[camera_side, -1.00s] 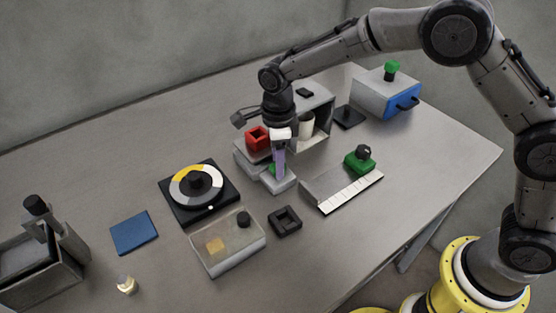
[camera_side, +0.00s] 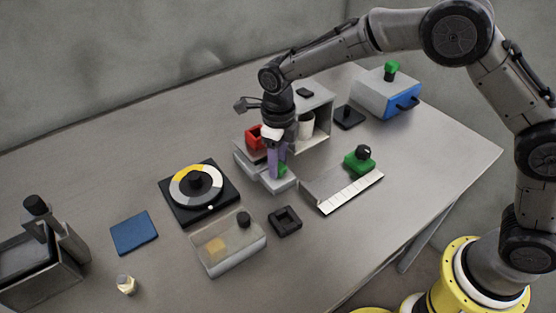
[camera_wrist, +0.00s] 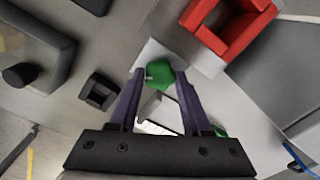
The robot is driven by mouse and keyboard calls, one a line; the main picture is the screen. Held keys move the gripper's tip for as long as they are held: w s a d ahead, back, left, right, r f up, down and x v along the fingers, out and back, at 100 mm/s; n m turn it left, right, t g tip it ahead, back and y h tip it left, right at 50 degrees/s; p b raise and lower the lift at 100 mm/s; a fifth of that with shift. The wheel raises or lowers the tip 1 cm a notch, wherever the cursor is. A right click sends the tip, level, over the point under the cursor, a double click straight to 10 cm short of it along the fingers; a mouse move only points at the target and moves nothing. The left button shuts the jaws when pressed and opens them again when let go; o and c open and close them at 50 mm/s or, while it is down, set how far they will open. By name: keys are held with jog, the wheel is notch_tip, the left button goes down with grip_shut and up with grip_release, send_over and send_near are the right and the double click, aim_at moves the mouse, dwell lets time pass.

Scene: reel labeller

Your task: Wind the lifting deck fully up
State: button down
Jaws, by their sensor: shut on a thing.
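A low grey unit (camera_side: 280,185) stands mid-table and appears to be the lifting deck's base. A red square holder (camera_side: 254,137) rests on its raised rear part, partly hidden behind my gripper; it also shows at the top right of the wrist view (camera_wrist: 214,42). A green knob (camera_wrist: 162,75) sits on the unit's front part. My gripper (camera_side: 276,170) points down over that part, and its purple fingers are shut on the green knob, one on each side in the wrist view. The deck's exact height is hard to tell.
A grey open-fronted cabinet (camera_side: 326,116) holding a white cylinder stands close behind right. A ruled tray (camera_side: 350,194) with a green block (camera_side: 360,162) lies to the right. A black square ring (camera_side: 285,221), clear box (camera_side: 228,246) and dial (camera_side: 197,188) are in front and left.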

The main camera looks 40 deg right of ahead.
aim_at(279, 165)
jog(key=shift+r, duration=0.15)
jog(key=shift+c, duration=1.8)
grip_release()
notch_tip(279, 165, up, 14)
jog(key=shift+d, duration=0.1)
